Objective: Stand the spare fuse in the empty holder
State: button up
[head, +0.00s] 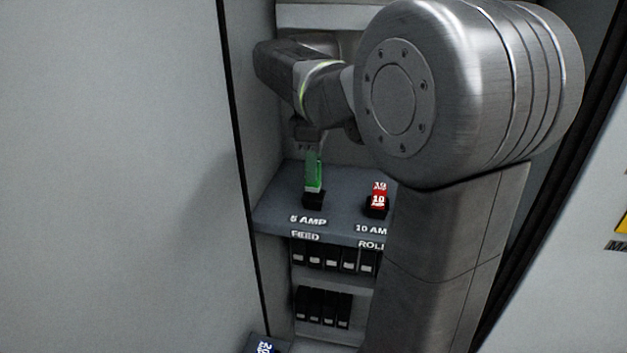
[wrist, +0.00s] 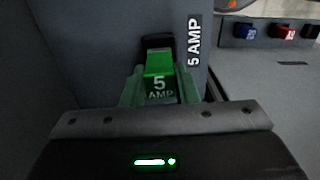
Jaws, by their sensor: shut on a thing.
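The green fuse, marked 5 AMP, stands upright in the head view (head: 313,172) and shows close up in the wrist view (wrist: 159,64). My gripper (head: 312,152) is shut on it from above; its fingers flank the fuse in the wrist view (wrist: 160,88). The black holder (head: 314,201) labelled 5 AMP FEED is directly under the fuse; part of it shows beyond the fuse in the wrist view (wrist: 157,42). The fuse's lower end is at the holder's top; I cannot tell how deep it sits.
A red 10 amp fuse (head: 379,190) stands in its own holder to the right on the same grey shelf (head: 340,228). Rows of black breakers (head: 333,258) are below. The cabinet's side wall is close on the left. A blue fuse (wrist: 245,30) and a red fuse (wrist: 285,31) show in a rack.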

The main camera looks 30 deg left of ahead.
jog(key=shift+f, duration=1.8)
jog(key=shift+f, duration=0.1)
jog(key=shift+f, duration=0.15)
jog(key=o, duration=1)
notch_tip(320, 180, up, 12)
jog(key=shift+r+p, duration=0.25)
jog(key=shift+p, duration=0.1)
